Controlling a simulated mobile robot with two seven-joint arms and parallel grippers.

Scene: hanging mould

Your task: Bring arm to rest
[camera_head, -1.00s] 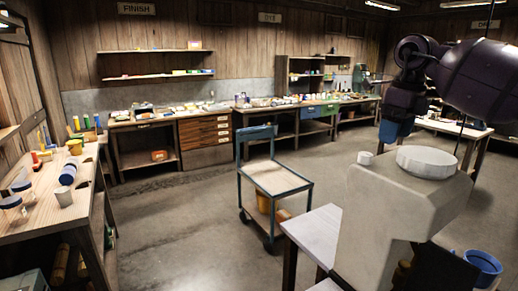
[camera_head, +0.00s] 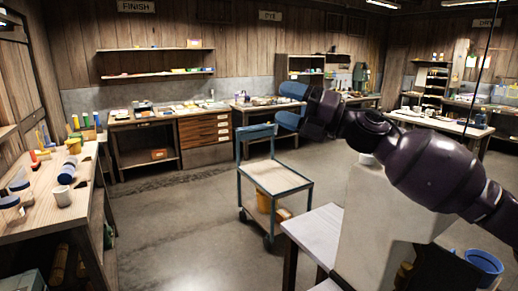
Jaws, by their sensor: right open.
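My right arm reaches in from the right. My right gripper (camera_head: 289,106), with two blue fingers, is at its end. The fingers are spread apart and nothing shows between them. It is in the air, seen in front of the back workbench and above the blue-framed cart (camera_head: 285,178). My left gripper is not in view. A large pale grey block (camera_head: 378,222) stands at the front right on a table (camera_head: 316,232).
Drawers (camera_head: 205,131) stand along the back wall. A blue bucket (camera_head: 484,266) is on the floor at right. The floor at centre left is clear.

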